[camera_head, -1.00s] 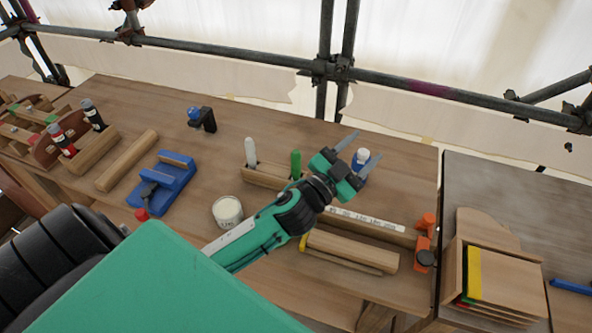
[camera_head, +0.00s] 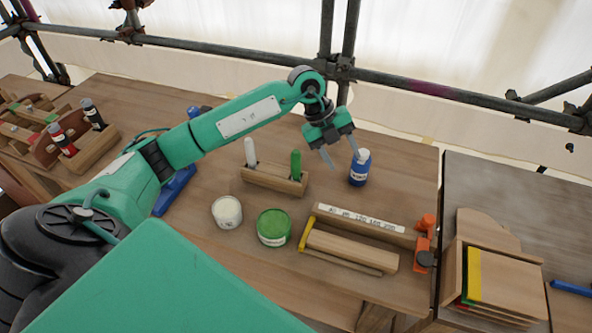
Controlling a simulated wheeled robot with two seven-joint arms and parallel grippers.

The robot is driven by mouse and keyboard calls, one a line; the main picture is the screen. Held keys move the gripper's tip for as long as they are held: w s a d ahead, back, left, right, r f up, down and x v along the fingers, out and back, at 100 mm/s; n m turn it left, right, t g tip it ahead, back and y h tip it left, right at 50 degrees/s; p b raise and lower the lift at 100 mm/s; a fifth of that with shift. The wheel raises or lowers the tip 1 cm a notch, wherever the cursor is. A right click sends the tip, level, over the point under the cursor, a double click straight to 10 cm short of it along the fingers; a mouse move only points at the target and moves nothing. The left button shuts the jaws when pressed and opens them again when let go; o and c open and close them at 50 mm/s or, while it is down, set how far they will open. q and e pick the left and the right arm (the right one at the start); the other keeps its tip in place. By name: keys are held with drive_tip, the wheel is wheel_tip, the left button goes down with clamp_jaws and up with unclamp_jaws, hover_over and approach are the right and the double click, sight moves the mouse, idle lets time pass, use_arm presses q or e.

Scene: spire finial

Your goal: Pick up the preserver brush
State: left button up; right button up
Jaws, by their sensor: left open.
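A wooden rack (camera_head: 262,178) stands mid-table with two upright handles in it, a green one (camera_head: 296,164) and a white one (camera_head: 250,152). Their lower ends are hidden in the rack. No lettering shows which is the preserver brush. My left gripper (camera_head: 340,151) is open and empty, its fingers pointing down, to the right of the green handle and above the table. It is apart from both handles. My right gripper is not in view.
A blue bottle with a white cap (camera_head: 359,168) stands just right of my left gripper. A green tin (camera_head: 273,228) and a white tin (camera_head: 227,212) stand in front of the rack. A wooden block with a label strip (camera_head: 360,218) and an orange clamp (camera_head: 426,240) lie at right.

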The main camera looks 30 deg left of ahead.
sight(296, 161)
use_arm(q)
drive_tip(key=a+r+n+y, duration=0.1)
drive_tip(key=a+y, duration=0.1)
drive_tip(key=a, duration=0.2)
drive_tip(key=a+n+y, duration=0.1)
drive_tip(key=a, duration=0.3)
drive_tip(key=w+a+r+n+y, duration=0.1)
drive_tip(key=a+y, duration=0.1)
drive_tip(key=a, duration=0.3)
drive_tip(key=shift+a+r+g+y, duration=0.1)
drive_tip(key=shift+r+g+y, duration=0.2)
drive_tip(key=shift+r+g, duration=0.1)
drive_tip(key=shift+a, duration=0.35)
wheel_tip(296, 161, down, 8)
drive_tip(key=shift+f+p, duration=0.2)
drive_tip(key=shift+p, duration=1)
drive_tip(key=f+p, duration=0.1)
drive_tip(key=f, duration=0.2)
drive_tip(key=f+p, duration=0.1)
drive_tip(key=shift+s+d+f+p, duration=0.25)
drive_tip(key=shift+d+p, duration=0.05)
drive_tip(key=shift+p, duration=0.05)
drive_tip(key=shift+f, duration=0.35)
drive_tip(key=c, duration=1.1)
